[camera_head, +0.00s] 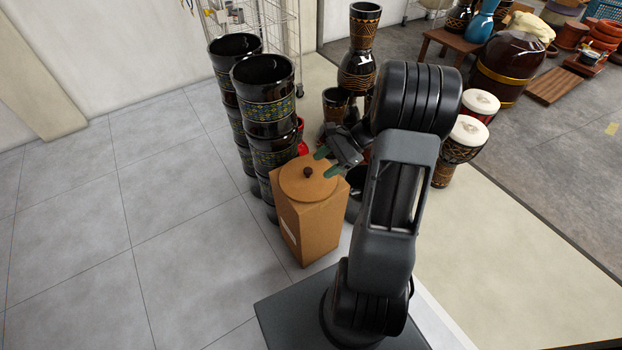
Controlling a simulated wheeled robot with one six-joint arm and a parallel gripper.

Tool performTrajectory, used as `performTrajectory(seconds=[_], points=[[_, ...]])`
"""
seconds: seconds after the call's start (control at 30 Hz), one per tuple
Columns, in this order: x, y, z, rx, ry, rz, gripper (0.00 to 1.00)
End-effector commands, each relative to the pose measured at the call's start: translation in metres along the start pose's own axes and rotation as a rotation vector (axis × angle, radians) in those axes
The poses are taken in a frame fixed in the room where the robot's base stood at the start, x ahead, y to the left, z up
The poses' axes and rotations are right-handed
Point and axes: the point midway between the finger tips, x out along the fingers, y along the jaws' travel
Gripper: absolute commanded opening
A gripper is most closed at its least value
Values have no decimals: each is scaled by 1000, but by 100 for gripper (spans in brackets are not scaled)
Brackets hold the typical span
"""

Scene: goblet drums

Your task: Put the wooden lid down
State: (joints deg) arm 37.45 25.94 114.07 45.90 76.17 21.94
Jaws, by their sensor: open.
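The wooden lid (300,184) is a round, flat tan disc with a dark knob (308,172) at its middle. It lies flat on top of a tall cardboard box (314,222). My gripper (325,163) is open, just right of and behind the knob. Its green-tipped fingers are empty and appear apart from the knob. One finger overlaps the lid's right edge in the picture; whether it touches the lid I cannot tell.
Tall stacks of dark patterned drums (264,93) stand right behind the box. More goblet drums (359,60) and white-topped drums (466,139) stand behind and right of my arm. The grey tiled floor (130,220) at left is clear.

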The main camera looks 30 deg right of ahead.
Motion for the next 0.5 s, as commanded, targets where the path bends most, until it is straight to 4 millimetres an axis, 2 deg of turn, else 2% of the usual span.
performTrajectory(seconds=[0.03, 0.1, 0.2, 0.3, 0.5], points=[[7, 6, 29, -138, 79, 84, 56], [15, 19, 57, -326, 185, 193, 56], [20, 40, 89, -597, 324, 332, 56], [21, 57, 113, -856, 446, 446, 56], [18, 80, 141, -1260, 623, 594, 56]])
